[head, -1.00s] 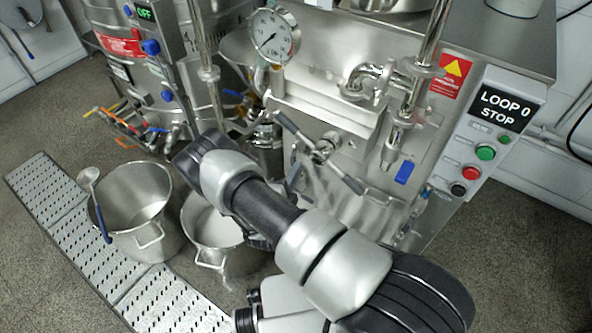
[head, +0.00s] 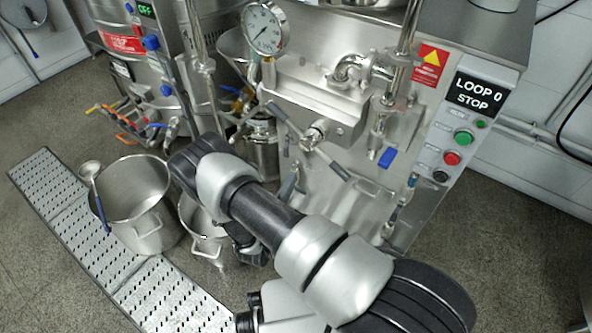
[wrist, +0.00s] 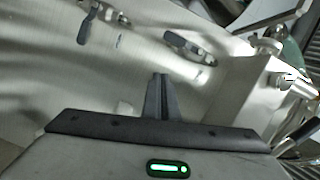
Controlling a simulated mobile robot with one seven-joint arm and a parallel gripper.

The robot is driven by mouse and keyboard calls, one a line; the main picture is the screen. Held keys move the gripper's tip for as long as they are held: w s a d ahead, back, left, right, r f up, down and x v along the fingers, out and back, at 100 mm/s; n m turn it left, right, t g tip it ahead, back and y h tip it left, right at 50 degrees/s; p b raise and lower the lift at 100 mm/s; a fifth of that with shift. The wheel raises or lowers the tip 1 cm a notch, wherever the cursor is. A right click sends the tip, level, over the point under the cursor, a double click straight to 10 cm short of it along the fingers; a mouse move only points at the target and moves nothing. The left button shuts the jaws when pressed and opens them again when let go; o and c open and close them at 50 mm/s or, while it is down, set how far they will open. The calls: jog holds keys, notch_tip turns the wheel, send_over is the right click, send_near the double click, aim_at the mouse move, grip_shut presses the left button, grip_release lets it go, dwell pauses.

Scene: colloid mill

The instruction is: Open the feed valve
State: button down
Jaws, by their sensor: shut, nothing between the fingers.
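I cannot tell which of the valves here is the feed valve. A blue lever (head: 387,158) sits on the pipework at the mill's right front. Blue-handled valves (head: 166,91) and a group of yellow, orange and blue levers (head: 130,120) are on the tank at the left. A spoked handle with dark grips (head: 313,136) is on the mill's front. My gripper (wrist: 160,78) is shut and empty in the wrist view, in front of a brushed steel surface. Two small dark-handled fittings (wrist: 190,47) show beyond it. In the head view my arm hides the fingertips.
Two steel pots stand on the floor, one with a ladle (head: 137,200), one (head: 200,228) partly behind my arm. A perforated metal strip (head: 75,225) runs along the floor. A control panel (head: 460,135) reads LOOP 0 STOP. A pressure gauge (head: 265,28) stands above the mill.

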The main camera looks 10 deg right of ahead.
jog(key=shift+v, duration=1.5)
jog(key=shift+f, duration=0.1)
